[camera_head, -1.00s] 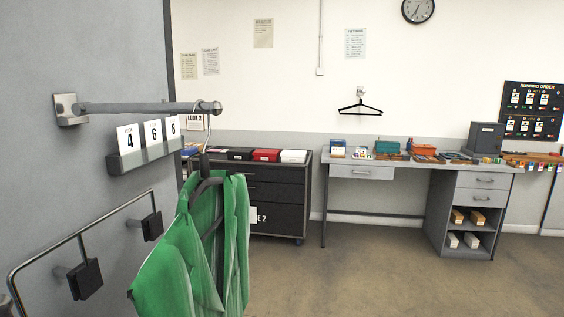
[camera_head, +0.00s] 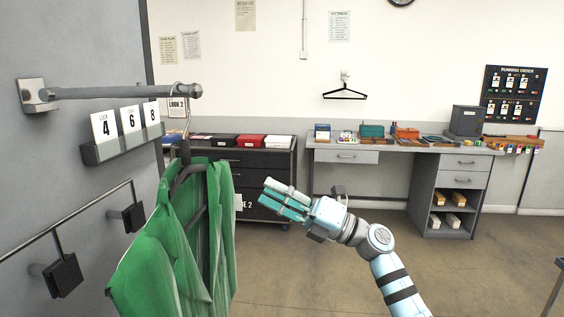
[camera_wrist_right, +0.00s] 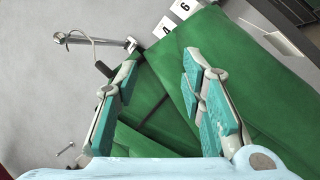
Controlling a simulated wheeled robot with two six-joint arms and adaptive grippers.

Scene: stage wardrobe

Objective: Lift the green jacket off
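The green jacket (camera_head: 163,259) hangs on a dark hanger (camera_head: 187,172) whose hook goes over the grey wall rail (camera_head: 125,92), near the rail's end knob. My right gripper (camera_head: 268,191) is just right of the jacket in the head view, with a visible gap between its fingertips and the cloth. In the right wrist view its teal-padded fingers (camera_wrist_right: 158,82) are spread apart, with the green jacket (camera_wrist_right: 178,88) filling the space behind and between them. The rail (camera_wrist_right: 95,40) shows at the upper left there. My left gripper is not in view.
Number cards stand in a grey holder (camera_head: 122,147) below the rail. A wall frame with black pads (camera_head: 63,275) is at lower left. A black drawer cabinet (camera_head: 255,165) and grey desk (camera_head: 400,149) stand behind. An empty hanger (camera_head: 345,94) hangs on the back wall.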

